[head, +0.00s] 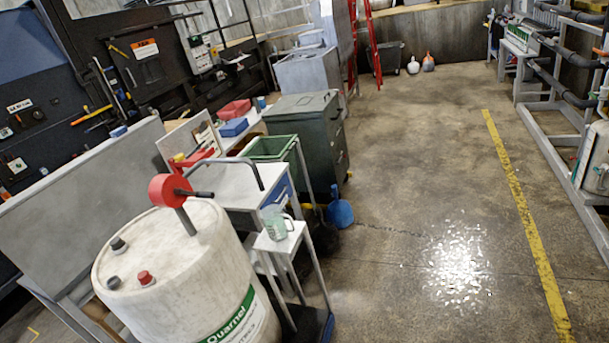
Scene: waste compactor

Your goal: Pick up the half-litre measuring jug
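The measuring jug (277,228) is a small, pale greenish, see-through jug with a handle on its right side. It stands upright on the small white top of a narrow stand (284,242), just behind and to the right of a large white drum. No marks can be read on it at this size. My gripper does not show in the head view, so I cannot see whether it holds anything.
The white drum (175,270) with a red hand pump (172,190) stands close at front left. Behind the jug are a white workbench (228,182), a green crate (270,149) and a dark green bin (300,120). The concrete floor (420,180) at right is clear.

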